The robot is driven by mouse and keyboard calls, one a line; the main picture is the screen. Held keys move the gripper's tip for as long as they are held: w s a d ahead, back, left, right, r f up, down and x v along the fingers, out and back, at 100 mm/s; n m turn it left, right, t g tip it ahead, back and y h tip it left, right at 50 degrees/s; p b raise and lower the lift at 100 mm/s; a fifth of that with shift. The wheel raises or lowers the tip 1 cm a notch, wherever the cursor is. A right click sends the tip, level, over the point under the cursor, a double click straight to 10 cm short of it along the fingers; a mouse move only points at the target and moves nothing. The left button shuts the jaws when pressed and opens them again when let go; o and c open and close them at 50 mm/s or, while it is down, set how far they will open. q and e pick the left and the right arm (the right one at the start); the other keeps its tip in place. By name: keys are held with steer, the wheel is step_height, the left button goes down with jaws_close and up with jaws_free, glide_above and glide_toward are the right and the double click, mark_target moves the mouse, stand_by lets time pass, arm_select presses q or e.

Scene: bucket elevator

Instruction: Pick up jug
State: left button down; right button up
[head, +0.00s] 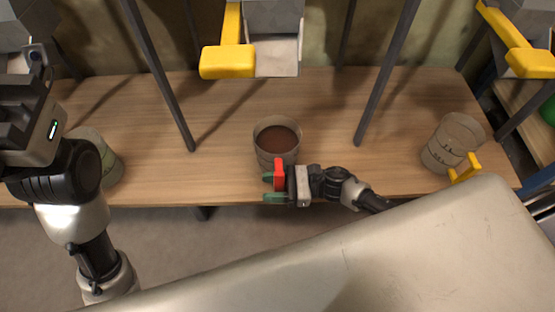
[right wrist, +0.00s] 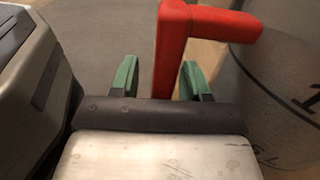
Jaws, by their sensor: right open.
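A clear jug (head: 277,158) with dark brown contents stands on the wooden table near its front edge, in the middle of the head view. Its red handle (head: 279,173) faces the front. My right gripper (head: 270,188) is open at the handle. In the right wrist view the red handle (right wrist: 170,50) stands between the green fingertips (right wrist: 160,80), nearer the right one. The jug's grey marked wall (right wrist: 285,85) fills the right side there. My left arm is at the left; its wrist (head: 40,125) shows, but its fingers are not clear.
Another clear jug (head: 455,143) with a yellow handle (head: 464,169) stands at the right of the table (head: 220,125). A third container (head: 106,158) is partly behind my left arm. Dark metal posts (head: 385,75) rise from the table. Yellow-handled parts (head: 228,62) hang at the back.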

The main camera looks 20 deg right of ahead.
steer(key=shift+c, duration=0.3)
jaws_close()
stand_by(1.0)
steer(key=shift+r, duration=0.1)
